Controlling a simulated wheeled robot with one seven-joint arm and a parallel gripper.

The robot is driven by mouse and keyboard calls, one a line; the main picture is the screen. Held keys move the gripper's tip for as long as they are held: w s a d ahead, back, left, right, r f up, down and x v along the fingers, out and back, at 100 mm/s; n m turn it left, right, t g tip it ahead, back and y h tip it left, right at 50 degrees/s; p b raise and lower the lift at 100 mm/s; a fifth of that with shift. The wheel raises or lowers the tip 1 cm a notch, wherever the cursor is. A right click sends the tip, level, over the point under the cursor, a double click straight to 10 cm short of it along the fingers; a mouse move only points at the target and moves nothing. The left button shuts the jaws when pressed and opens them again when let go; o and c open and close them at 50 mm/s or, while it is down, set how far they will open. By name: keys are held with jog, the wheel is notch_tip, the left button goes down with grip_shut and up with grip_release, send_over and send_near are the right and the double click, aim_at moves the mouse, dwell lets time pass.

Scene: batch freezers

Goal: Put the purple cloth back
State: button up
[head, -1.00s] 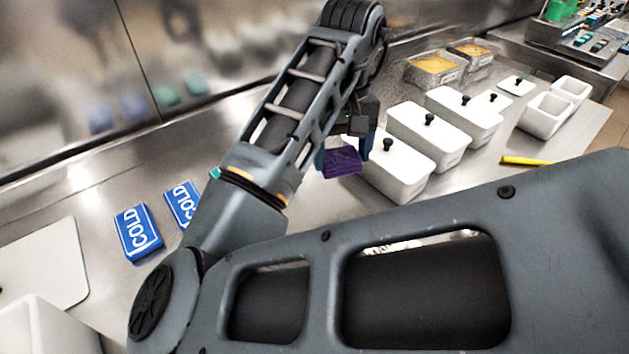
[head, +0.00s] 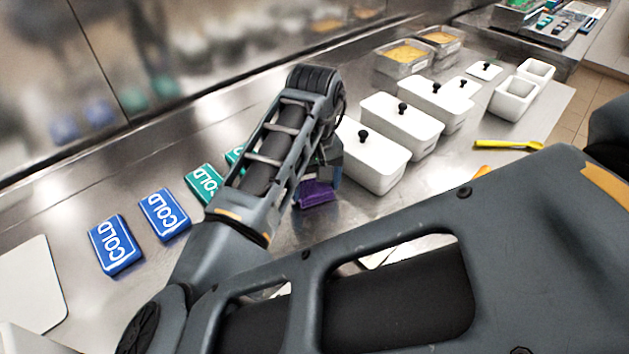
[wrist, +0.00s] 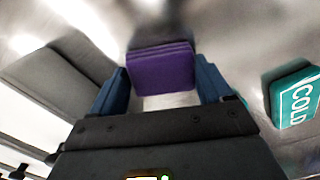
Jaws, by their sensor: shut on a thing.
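The purple cloth (head: 316,194) is a folded square, partly hidden behind my arm in the head view. It also shows in the wrist view (wrist: 161,70), between the two blue fingers. My gripper (wrist: 163,85) is shut on the cloth. In the head view my gripper (head: 318,180) is just left of the nearest white lidded container, over the steel counter. I cannot tell exactly how high the cloth is above the counter.
Blue COLD packs (head: 115,245) and teal packs (head: 204,184) lie left of my arm. White lidded containers (head: 372,162) stand in a row to the right. A yellow-handled tool (head: 507,145) lies farther right. Bare steel counter (head: 270,262) shows near my arm.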

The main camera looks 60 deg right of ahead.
jog(key=shift+f, duration=0.2)
jog(key=o, duration=0.9)
jog(key=shift+o, duration=0.2)
jog(key=shift+r, duration=0.15)
